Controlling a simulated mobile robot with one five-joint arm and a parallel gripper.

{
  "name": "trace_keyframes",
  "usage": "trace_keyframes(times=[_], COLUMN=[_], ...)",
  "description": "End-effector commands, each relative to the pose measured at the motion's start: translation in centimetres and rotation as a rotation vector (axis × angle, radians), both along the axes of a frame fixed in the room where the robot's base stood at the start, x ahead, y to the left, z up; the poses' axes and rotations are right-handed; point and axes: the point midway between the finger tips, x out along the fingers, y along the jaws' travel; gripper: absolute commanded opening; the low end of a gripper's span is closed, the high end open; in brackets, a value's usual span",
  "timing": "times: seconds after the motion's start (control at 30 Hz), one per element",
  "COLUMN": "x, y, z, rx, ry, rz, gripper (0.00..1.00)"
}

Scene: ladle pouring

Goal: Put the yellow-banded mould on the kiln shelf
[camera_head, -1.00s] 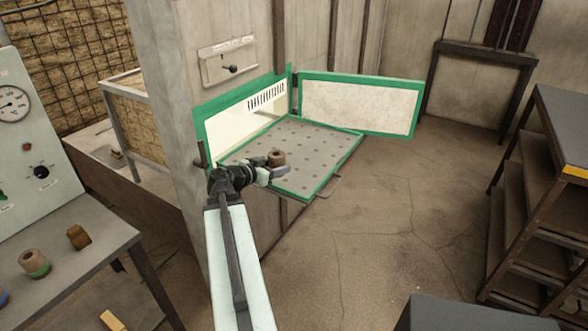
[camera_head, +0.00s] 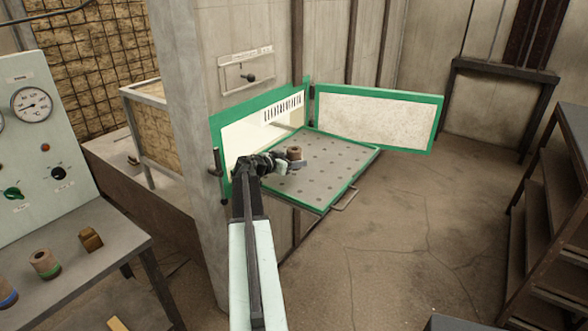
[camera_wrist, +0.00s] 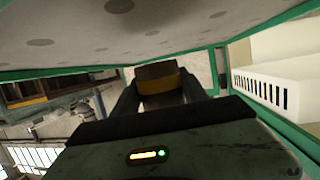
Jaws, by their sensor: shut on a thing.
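The yellow-banded mould (camera_head: 294,153) is a small brown cylinder with a hole in its top. In the wrist view its yellow band (camera_wrist: 160,84) shows between the two fingers. My gripper (camera_head: 290,164) is shut on it and holds it upright over the kiln shelf in the head view. The kiln shelf (camera_head: 335,179) is a grey plate with dark dots and a green edge, drawn out in front of the kiln opening. It also fills the top of the wrist view (camera_wrist: 205,28). I cannot tell the gap between mould and shelf. My arm hides the shelf's left part.
The open green-framed kiln door (camera_head: 375,117) stands behind the shelf. A handle (camera_head: 345,198) juts from the shelf's front edge. A green-banded mould (camera_head: 44,264), a blue-banded mould (camera_head: 6,292) and a brown block (camera_head: 90,238) stand on the left bench. The shelf's right part is clear.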

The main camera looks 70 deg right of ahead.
Motion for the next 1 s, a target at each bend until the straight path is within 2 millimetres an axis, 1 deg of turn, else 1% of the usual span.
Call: trace_keyframes(times=[0.07,0.13,0.17,0.2,0.3,0.33,0.57,0.7,0.73,0.77,0.8,1.0], x=[0.1,0.3,0.3,0.3,0.3,0.3,0.3,0.3,0.3,0.3,0.3,0.4], y=[-0.2,-0.9,-1.0,-0.8,-0.7,-0.7,-0.7,-0.7,-0.7,-0.7,-0.7,-0.7], z=[0.0,-0.1,-0.7,-1.8,-3.7,-4.0,-3.6,-4.0,-4.0,-3.9,-3.8,-3.8], rx=[-0.001,-0.001,0.000,0.000,0.000,0.000,0.000,0.000,0.000,0.000,0.000,0.000], ry=[0.000,0.001,0.001,0.001,0.001,0.001,0.001,0.001,0.001,0.001,0.001,0.000], rz=[0.000,0.000,0.000,0.001,0.001,0.001,0.001,0.001,0.001,0.001,0.001,0.002], gripper=[0.00,0.00,0.00,0.00,0.00,0.00,0.00,0.00,0.54,0.63,0.73,0.73])
